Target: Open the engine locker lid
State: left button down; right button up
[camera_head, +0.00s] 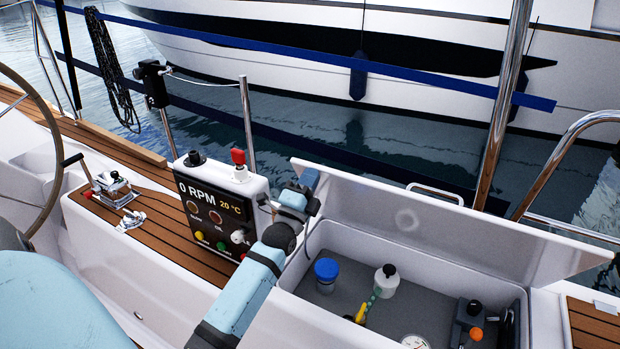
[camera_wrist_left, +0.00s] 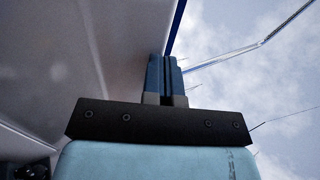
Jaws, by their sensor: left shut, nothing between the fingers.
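The engine locker lid (camera_head: 440,228) is a long white panel. It stands raised and tilted along the far side of the open locker (camera_head: 345,238), with its inner face towards me. A metal handle (camera_head: 435,193) shows above its top edge. My left gripper (camera_head: 310,180) is at the lid's left end, shut and empty. In the left wrist view its blue fingers (camera_wrist_left: 166,75) are together, close beside the pale lid surface (camera_wrist_left: 85,60). I cannot tell whether they touch it. My right gripper is not in view.
Inside the locker are a blue-capped container (camera_head: 326,275), a white bottle (camera_head: 386,281), a gauge (camera_head: 415,342) and an orange-knobbed part (camera_head: 475,333). The engine panel (camera_head: 212,210) stands left of my arm. A steel post (camera_head: 503,110) rises behind the lid.

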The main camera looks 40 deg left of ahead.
pick_arm(q)
jog(key=shift+r, duration=0.1)
